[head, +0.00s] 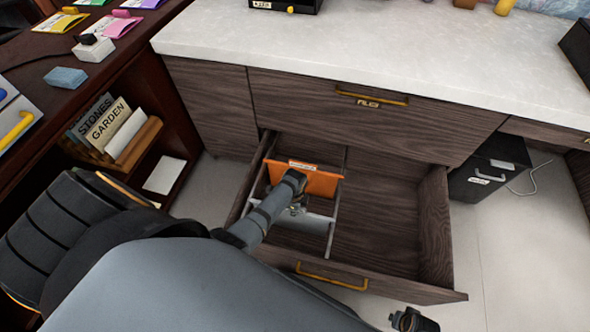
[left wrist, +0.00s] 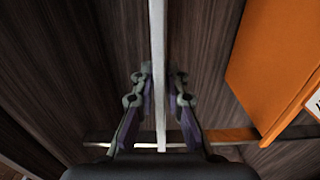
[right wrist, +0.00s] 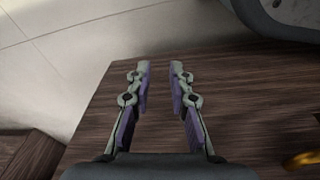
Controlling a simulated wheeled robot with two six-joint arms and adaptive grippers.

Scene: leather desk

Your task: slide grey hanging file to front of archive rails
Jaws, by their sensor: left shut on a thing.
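The grey hanging file (head: 318,224) hangs in the open drawer, in front of an orange file (head: 316,183). In the left wrist view the grey file (left wrist: 158,35) shows edge-on as a pale upright strip between the fingers. My left gripper (head: 298,209) is shut on its top edge. The fingers show on both sides of it in the left wrist view (left wrist: 159,75). My arm hides part of both files in the head view. A rail (left wrist: 240,135) crosses below the fingers. My right gripper (right wrist: 160,70) is open and empty over dark wood.
The drawer (head: 385,215) is pulled out, with its right part empty. Its front bears a yellow handle (head: 330,282). A black cabinet (head: 485,170) stands on the floor at right. A bookshelf (head: 115,130) with books stands at left. The pale desktop (head: 400,60) lies above.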

